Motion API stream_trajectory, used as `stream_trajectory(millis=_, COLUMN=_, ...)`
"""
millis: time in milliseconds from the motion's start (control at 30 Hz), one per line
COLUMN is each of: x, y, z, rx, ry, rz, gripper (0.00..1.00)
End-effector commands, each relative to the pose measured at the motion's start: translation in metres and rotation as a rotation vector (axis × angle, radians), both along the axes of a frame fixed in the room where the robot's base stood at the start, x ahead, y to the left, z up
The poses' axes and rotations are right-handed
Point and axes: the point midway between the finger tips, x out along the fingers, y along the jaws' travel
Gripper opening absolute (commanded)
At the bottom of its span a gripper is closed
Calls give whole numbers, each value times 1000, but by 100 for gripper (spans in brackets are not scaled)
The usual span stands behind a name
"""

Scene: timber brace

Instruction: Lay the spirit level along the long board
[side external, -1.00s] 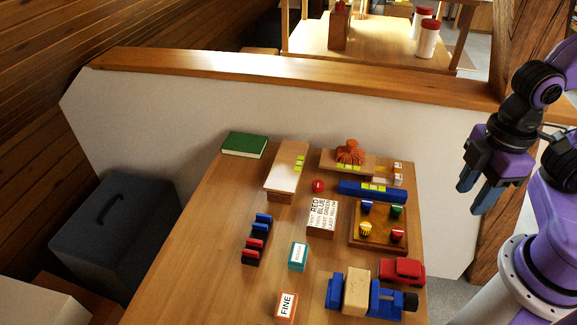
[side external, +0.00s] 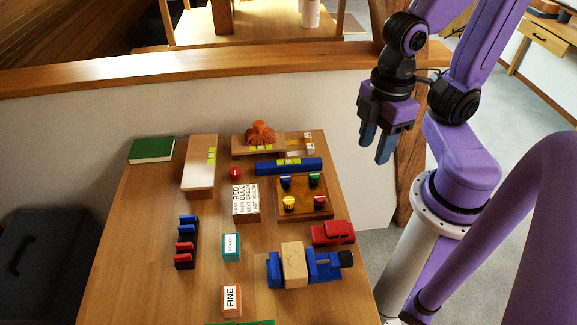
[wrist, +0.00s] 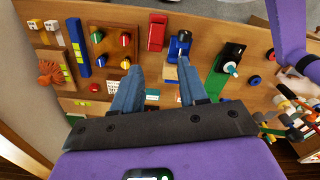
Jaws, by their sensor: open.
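The spirit level looks to be the blue bar with yellow-green marks (side external: 268,168), lying on the table near its back right. It also shows at the upper left of the wrist view (wrist: 85,62). A long pale-topped wooden board (side external: 198,178) with yellow-green marks lies to its left. A shorter wooden board (side external: 243,152) behind the level also has yellow-green marks and carries an orange octopus-like figure (side external: 261,133); I cannot tell for certain which board is meant. My gripper (side external: 377,143) is open and empty, raised beyond the table's right edge, apart from the level.
In front of the level are a wooden tray with colored knobs (side external: 305,208), a red car (side external: 333,232) and a blue vise holding a wooden block (side external: 293,264). A lettered block (side external: 245,202) stands near the long board. A green book (side external: 151,150) lies back left.

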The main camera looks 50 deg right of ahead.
Motion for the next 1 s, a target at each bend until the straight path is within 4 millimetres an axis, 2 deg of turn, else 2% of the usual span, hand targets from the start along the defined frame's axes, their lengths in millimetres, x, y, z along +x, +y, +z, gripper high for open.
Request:
stream_trajectory(millis=567, x=5, y=1, z=-1, rx=0, ry=2, rz=-44, gripper=45)
stream_trajectory(millis=667, x=17, y=4, z=-3, rx=-1, ry=4, rz=-168, gripper=45)
stream_trajectory(millis=767, x=36, y=8, z=-7, rx=-2, ry=10, rz=-376, gripper=45)
stream_trajectory(millis=1000, x=92, y=13, z=-19, rx=-1, ry=19, rz=-954, gripper=45)
